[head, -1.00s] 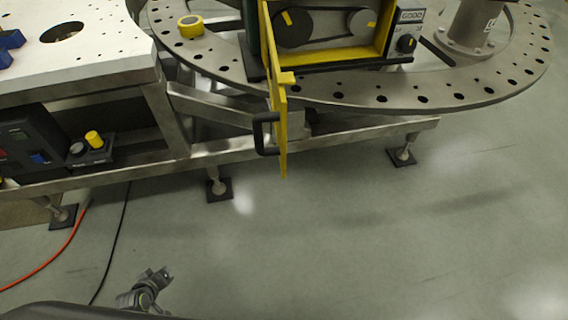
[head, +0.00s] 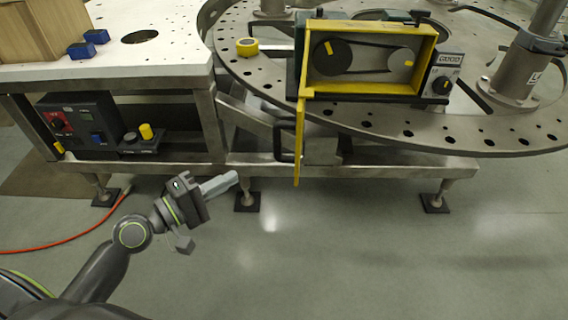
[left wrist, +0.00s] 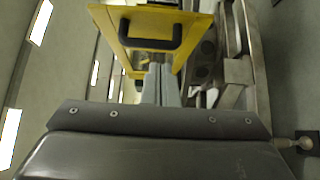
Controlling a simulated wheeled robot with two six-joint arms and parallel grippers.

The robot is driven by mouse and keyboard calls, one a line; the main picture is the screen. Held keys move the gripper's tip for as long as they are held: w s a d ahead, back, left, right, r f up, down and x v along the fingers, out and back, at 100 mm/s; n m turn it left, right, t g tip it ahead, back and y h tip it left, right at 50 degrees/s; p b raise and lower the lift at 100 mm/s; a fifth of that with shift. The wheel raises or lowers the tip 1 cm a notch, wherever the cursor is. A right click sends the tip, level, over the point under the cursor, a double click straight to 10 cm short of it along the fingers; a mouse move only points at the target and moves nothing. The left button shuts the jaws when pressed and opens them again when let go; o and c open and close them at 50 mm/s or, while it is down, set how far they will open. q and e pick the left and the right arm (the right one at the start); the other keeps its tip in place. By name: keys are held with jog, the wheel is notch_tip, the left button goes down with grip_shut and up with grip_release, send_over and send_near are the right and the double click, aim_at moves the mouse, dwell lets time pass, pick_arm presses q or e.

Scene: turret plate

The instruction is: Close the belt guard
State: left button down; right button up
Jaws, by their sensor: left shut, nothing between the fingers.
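The yellow belt guard door (head: 300,140) stands open, swung out toward me from the left side of the yellow guard box (head: 365,92). Its black handle (head: 284,142) is on the door's left face. Inside the box I see two pulleys and a belt (head: 368,60). My left gripper (head: 232,179) is shut and empty, below and left of the door, apart from it. In the left wrist view the gripper fingers (left wrist: 161,84) point toward the yellow door (left wrist: 125,38), with the handle (left wrist: 150,34) just beyond the tips. My right gripper is not in view.
The round perforated turret plate (head: 420,130) carries the guard box, a yellow tape roll (head: 247,46) and a grey post (head: 515,75). A white table (head: 110,60) with blue blocks (head: 82,50) and a control box (head: 82,125) are at left. The floor in front is open.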

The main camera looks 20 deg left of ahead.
aim_at(278, 150)
pick_arm(q)
jog(key=p+x, duration=0.3)
jog(key=x, duration=0.6)
jog(key=shift+w+r, duration=0.15)
jog(key=shift+w, duration=0.1)
jog(key=d, duration=0.2)
jog(key=d+p, duration=0.1)
jog(key=d, duration=0.1)
jog(key=shift+w+f, duration=0.2)
jog(key=shift+w, duration=0.2)
jog(key=shift+d, duration=0.1)
